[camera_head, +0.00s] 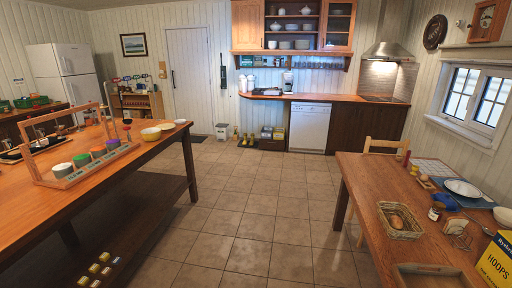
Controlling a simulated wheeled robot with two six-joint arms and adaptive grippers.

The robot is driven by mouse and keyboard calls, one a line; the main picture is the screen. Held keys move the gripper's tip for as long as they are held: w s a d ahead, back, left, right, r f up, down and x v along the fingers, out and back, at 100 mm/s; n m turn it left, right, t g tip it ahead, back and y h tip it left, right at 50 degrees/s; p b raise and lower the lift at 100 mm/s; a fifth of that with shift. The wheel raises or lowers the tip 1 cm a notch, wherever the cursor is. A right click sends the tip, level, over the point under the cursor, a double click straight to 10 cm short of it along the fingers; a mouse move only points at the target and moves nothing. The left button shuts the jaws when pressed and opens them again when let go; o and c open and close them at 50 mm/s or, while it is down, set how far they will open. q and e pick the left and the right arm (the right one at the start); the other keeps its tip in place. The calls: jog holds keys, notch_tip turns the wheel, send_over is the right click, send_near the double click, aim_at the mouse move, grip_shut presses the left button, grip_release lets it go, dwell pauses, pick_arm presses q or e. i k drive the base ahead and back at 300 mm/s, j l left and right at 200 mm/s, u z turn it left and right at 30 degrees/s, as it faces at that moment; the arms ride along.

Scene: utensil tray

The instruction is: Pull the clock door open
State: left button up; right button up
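A wooden wall clock (488,20) with a pale face hangs high on the right wall above the window, cut off by the top edge of the picture. It is small and seen at an angle, so I cannot tell whether its door is open or shut. Neither of my grippers is in view.
A wooden table (349,174) with a basket (400,220) and dishes stands at the right, below the window (475,95). A long wooden counter (150,150) with a rack of colored pots (80,170) is at the left. Tiled floor (250,215) between them is clear.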

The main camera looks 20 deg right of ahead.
aim_at(495, 9)
jog(key=i+l+z, duration=0.45)
jog(key=i, duration=0.55)
jog(key=i+j+z, duration=0.1)
jog(key=i+z, duration=0.4)
jog(key=i, duration=3.85)
